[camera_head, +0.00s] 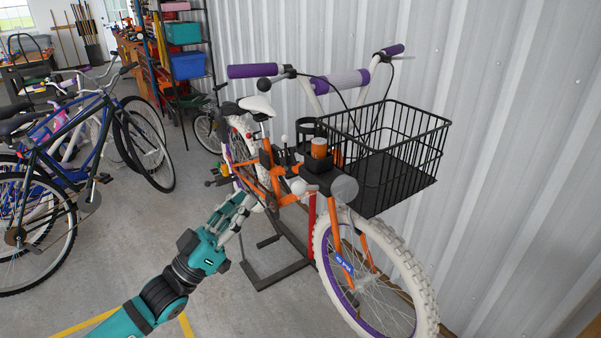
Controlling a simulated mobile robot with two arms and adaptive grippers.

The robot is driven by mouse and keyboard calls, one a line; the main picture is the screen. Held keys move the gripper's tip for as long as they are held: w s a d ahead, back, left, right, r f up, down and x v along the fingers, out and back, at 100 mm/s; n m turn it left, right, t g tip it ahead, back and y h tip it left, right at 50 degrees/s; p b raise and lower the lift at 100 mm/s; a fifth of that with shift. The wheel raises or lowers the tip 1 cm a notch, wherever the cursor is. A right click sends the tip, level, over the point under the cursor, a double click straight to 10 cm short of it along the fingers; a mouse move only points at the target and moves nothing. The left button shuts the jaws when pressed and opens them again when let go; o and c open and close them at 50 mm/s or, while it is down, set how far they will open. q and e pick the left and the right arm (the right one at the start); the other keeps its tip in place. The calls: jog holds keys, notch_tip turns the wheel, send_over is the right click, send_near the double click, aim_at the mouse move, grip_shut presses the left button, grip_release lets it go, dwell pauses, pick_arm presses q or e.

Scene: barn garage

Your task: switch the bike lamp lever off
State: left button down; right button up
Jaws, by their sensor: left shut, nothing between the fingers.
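An orange bike (352,243) with white tyres stands upright, its front wheel towards me. A round pale lamp (344,188) sits at its front, below the black basket. Small white knobs show near the lamp, one upright (284,138) behind the orange can and one lower (298,187) left of the lamp. I cannot tell which is the lamp lever. My left gripper (242,203) is shut and empty, left of the lamp and apart from it, in front of the bike's frame and rear part in the picture. My right gripper is not in view.
A black wire basket (428,150) and purple-gripped handlebars (252,71) stand above the lamp. An orange can (319,147) sits in a black holder. A black stand (275,275) is below. More bikes (62,150) are at left; a corrugated wall (520,190) is at right.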

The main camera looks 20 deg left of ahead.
aim_at(306, 189)
pick_arm(q)
jog(key=r+p+x, duration=0.1)
jog(key=p+x, duration=0.3)
jog(key=x, duration=0.6)
jog(key=f, duration=0.2)
jog(key=d+f+p, duration=0.1)
jog(key=f, duration=0.1)
jog(key=shift+f, duration=0.35)
